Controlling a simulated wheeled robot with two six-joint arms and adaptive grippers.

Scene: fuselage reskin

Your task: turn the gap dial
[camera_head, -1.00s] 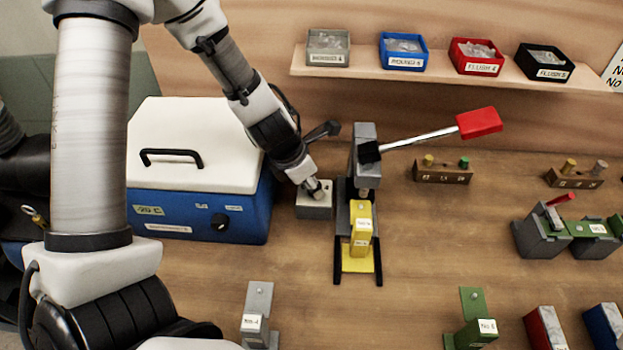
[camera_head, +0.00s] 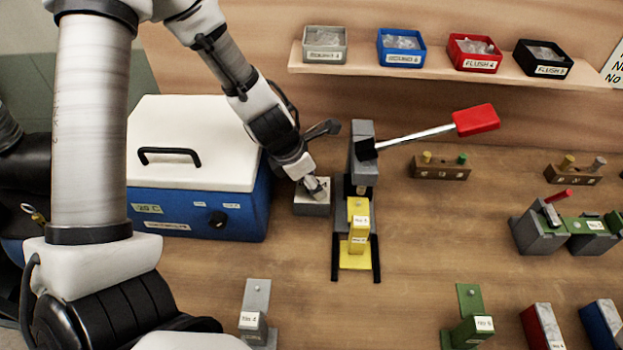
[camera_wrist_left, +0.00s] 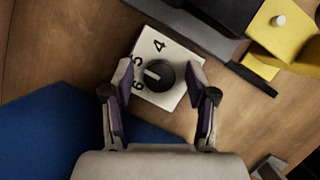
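The gap dial is a round black knob (camera_wrist_left: 158,76) with a white mark, on a pale box face (camera_wrist_left: 160,110) printed 4, 5 and 6. In the left wrist view the mark points left, roughly between the 5 and the 6. The grey dial box (camera_head: 312,208) stands left of the press, mostly under my left gripper (camera_head: 318,190) in the head view. In the left wrist view my left gripper (camera_wrist_left: 160,75) is open, one finger on each side of the knob, with gaps showing. I cannot tell its height over the knob. My right gripper is not in view.
The grey press (camera_head: 363,150) with its red-handled lever (camera_head: 475,120) and yellow block (camera_head: 358,225) stands close right of the dial. A blue box with a white lid (camera_head: 190,140) stands close left. A bin shelf (camera_head: 440,77) runs behind. Bare table lies in front.

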